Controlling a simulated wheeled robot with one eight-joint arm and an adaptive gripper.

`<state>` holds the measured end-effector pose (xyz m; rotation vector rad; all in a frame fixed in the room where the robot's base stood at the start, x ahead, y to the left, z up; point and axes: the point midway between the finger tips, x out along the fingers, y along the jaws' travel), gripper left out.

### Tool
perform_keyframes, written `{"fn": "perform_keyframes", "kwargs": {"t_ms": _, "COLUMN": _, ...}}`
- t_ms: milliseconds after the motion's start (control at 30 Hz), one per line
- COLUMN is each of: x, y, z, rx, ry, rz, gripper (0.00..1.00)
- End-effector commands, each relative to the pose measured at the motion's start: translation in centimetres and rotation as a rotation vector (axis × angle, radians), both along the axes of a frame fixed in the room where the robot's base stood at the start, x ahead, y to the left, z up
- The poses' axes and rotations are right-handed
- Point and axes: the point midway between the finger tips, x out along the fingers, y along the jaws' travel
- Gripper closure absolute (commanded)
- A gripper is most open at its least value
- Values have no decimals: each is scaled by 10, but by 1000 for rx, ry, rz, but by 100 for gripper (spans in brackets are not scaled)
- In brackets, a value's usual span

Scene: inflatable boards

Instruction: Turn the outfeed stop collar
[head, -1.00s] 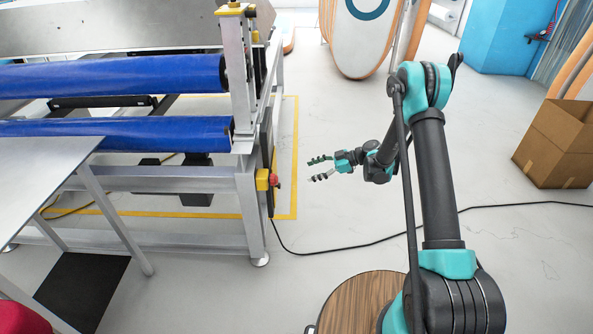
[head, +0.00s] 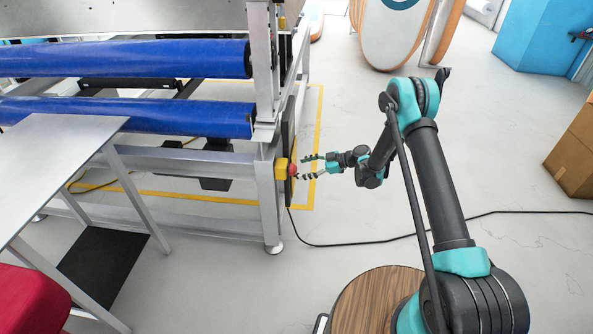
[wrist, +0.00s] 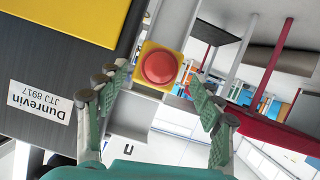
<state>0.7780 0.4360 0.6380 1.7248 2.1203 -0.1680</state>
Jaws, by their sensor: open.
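The outfeed stop is a round red button (head: 293,170) on a yellow box (head: 281,169), fixed to the end post of the roller machine's frame. In the wrist view the red button (wrist: 159,67) sits on its yellow box (wrist: 146,48), near the top centre. I cannot make out a separate collar around it. My gripper (head: 304,168) is open just right of the button in the head view. In the wrist view my gripper (wrist: 157,90) has one finger on each side of the button's line. I see no contact with it, and nothing is held.
Blue rollers (head: 150,116) span the machine at left. A dark panel (wrist: 75,75) with a white label stands close to the left finger in the wrist view. A black cable (head: 400,238) crosses the floor. A metal table (head: 55,160) is front left. Floor right of the machine is open.

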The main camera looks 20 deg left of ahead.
Motion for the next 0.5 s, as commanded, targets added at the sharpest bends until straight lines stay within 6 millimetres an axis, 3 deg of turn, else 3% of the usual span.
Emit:
{"fn": "perform_keyframes", "kwargs": {"t_ms": 200, "x": -5, "y": 27, "z": -11, "rx": 0, "ry": -1, "rz": 1, "gripper": 33}}
{"fn": "perform_keyframes", "kwargs": {"t_ms": 500, "x": -6, "y": 37, "z": -15, "rx": 0, "ry": 0, "rz": -1, "gripper": 33}}
